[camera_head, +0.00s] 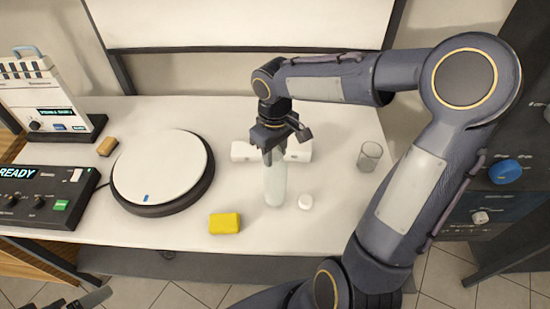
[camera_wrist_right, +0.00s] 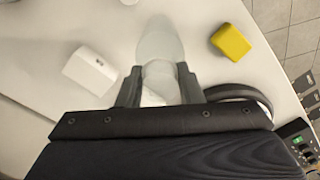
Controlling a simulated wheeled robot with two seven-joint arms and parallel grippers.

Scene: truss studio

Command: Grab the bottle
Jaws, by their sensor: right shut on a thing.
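The bottle (camera_head: 275,185) is pale and translucent and stands on the white table, right of the round turntable. My right gripper (camera_head: 273,152) comes down over its top and is shut on it. In the right wrist view the bottle (camera_wrist_right: 160,45) extends away from between the two fingers (camera_wrist_right: 160,88), which sit on either side of its narrower part. Whether its base touches the table is hard to tell.
A clear glass (camera_head: 370,156) stands to the right, the turntable (camera_head: 160,168) to the left, beside a control panel (camera_head: 45,197).

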